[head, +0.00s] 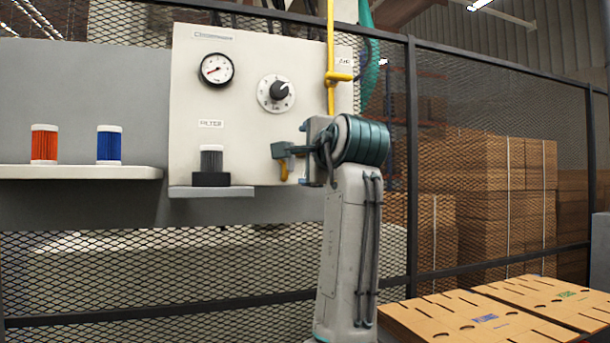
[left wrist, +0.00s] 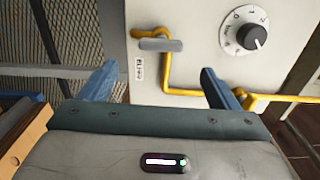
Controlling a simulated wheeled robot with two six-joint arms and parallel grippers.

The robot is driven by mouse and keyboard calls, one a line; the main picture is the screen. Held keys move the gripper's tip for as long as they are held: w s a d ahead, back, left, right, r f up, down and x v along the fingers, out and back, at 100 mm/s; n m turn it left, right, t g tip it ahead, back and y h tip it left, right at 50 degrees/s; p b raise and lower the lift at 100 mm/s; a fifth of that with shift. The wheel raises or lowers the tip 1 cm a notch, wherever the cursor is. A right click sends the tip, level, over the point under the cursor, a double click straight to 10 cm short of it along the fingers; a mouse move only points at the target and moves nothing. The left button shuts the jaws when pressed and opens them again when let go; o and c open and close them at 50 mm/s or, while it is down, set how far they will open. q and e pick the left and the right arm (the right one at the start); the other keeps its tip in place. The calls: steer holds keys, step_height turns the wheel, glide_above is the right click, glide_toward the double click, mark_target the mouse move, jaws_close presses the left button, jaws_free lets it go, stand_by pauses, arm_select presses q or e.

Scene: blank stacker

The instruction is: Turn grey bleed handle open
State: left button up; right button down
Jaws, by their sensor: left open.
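The grey bleed handle (left wrist: 161,45) shows in the left wrist view as a short grey bar at the end of a bent yellow pipe (left wrist: 167,75) on the cream panel, beside a small label. My left gripper (head: 284,150) is in front of the panel's lower right part in the head view. In the left wrist view its two blue fingers (left wrist: 160,82) are apart with nothing between them, and the handle shows beyond the gap. My right gripper is not in view.
The panel (head: 245,130) carries a gauge (head: 217,68), a dial (head: 276,93) and a yellow-handled vertical pipe (head: 331,45). A dark filter (head: 211,164) stands on a small ledge. Orange (head: 44,145) and blue (head: 109,146) filters stand on a shelf. Mesh fencing and cardboard blanks (head: 480,315) are to the right.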

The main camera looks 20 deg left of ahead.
arm_select(q)
steer(key=shift+s+d+b, duration=0.2)
steer(key=shift+s+b, duration=0.15)
steer(key=shift+b, duration=0.15)
